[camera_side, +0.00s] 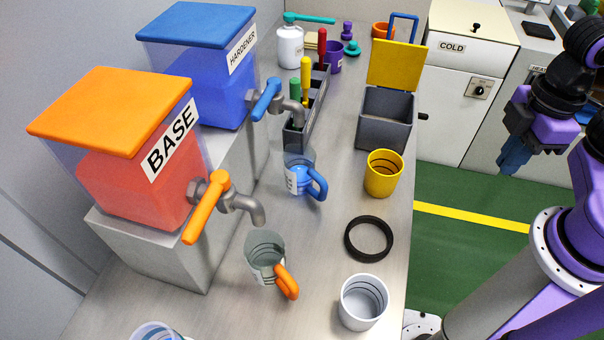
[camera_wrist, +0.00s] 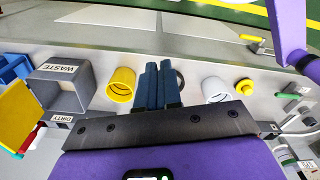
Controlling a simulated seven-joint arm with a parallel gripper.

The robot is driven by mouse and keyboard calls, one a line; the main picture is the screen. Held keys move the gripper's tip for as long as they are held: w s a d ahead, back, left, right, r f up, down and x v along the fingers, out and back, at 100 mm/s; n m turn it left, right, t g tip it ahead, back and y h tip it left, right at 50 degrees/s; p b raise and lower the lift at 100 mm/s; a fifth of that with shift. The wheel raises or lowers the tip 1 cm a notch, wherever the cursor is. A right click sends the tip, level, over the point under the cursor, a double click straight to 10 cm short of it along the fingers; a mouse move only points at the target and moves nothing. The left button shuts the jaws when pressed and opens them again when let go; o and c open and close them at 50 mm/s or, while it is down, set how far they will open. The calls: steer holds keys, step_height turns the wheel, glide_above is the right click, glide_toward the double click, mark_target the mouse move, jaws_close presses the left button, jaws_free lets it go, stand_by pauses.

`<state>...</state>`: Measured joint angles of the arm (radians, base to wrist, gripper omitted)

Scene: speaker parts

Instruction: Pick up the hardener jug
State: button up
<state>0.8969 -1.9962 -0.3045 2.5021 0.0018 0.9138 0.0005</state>
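The hardener jug (camera_side: 300,176) is the small clear jug with a blue handle, a pale label and blue in its lower part. It stands upright on the bench below the blue tap of the HARDENER tank (camera_side: 212,85) in the side view. I cannot make it out in the wrist view. My gripper (camera_side: 509,164) hangs right of the bench, well apart from the jug. Its blue fingers also show in the wrist view (camera_wrist: 158,66), side by side with nothing between them, and look shut.
A similar jug with an orange handle (camera_side: 266,262) stands below the BASE tank (camera_side: 125,160). A yellow cup (camera_side: 383,174), a black ring (camera_side: 369,239) and a white cup (camera_side: 363,302) line the bench's right side. A grey bin with a raised yellow lid (camera_side: 397,65) stands behind.

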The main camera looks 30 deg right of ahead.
steer(key=o, duration=0.7)
steer(key=m, duration=0.8)
glide_above(323, 198)
step_height(323, 198, down, 3)
steer(key=shift+h, duration=0.3)
step_height(323, 198, down, 12)
steer(key=shift+w+d+r, duration=0.1)
steer(key=shift+w+r, duration=0.05)
steer(key=shift+r, duration=0.05)
steer(key=shift+w+d+f, duration=0.1)
steer(key=shift+f, duration=1.3)
steer(key=shift+w+d+f, duration=0.1)
steer(key=shift+f, duration=1.25)
